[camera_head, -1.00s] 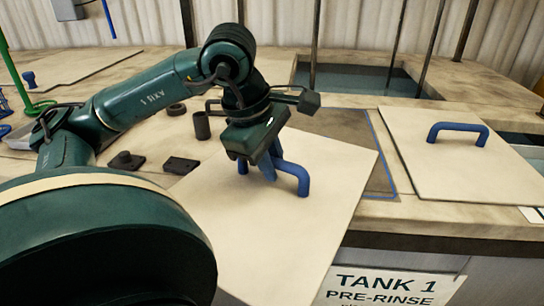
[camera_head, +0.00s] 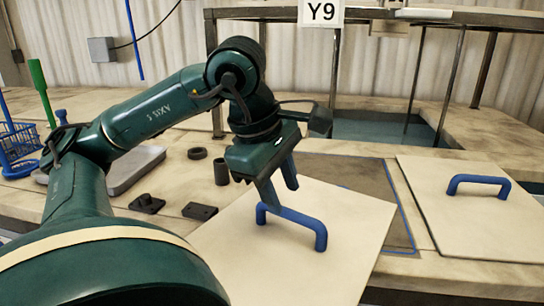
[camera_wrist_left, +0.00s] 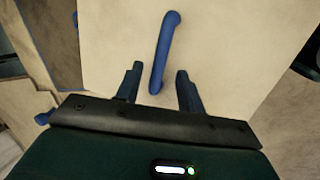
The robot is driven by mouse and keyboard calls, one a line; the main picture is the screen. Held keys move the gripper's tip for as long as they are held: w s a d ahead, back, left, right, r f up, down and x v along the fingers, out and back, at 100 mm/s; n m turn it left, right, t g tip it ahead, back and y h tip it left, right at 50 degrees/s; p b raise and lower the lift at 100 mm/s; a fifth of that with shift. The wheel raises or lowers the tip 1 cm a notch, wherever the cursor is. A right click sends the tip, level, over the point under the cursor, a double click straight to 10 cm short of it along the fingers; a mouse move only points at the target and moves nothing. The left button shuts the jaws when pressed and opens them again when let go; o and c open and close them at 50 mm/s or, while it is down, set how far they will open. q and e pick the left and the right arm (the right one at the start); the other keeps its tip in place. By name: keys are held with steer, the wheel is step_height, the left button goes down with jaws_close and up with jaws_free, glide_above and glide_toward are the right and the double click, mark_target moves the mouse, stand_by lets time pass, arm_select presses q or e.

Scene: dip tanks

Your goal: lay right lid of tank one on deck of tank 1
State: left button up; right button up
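A pale square lid (camera_head: 345,215) with a blue bar handle (camera_head: 292,219) lies under my left gripper (camera_head: 281,196), turned at an angle at the counter's front. The gripper's fingers are apart and empty, close to the handle's left end. In the left wrist view the handle (camera_wrist_left: 166,48) points between the open fingers (camera_wrist_left: 157,88); whether they touch it I cannot tell. A second pale lid (camera_head: 455,230) with a blue handle (camera_head: 478,181) lies to the right. A dark deck panel with a blue outline (camera_head: 375,190) is partly covered by the near lid. My right gripper is not in view.
Small dark parts (camera_head: 200,211), a short dark cylinder (camera_head: 221,172) and a grey tray (camera_head: 138,168) stand left of the lid. A blue basket (camera_head: 18,145) is at far left. An open tank (camera_head: 385,130) with a metal frame lies behind.

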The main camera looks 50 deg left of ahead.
arm_select(q)
steer(key=v, duration=0.6)
steer(key=shift+p, duration=0.45)
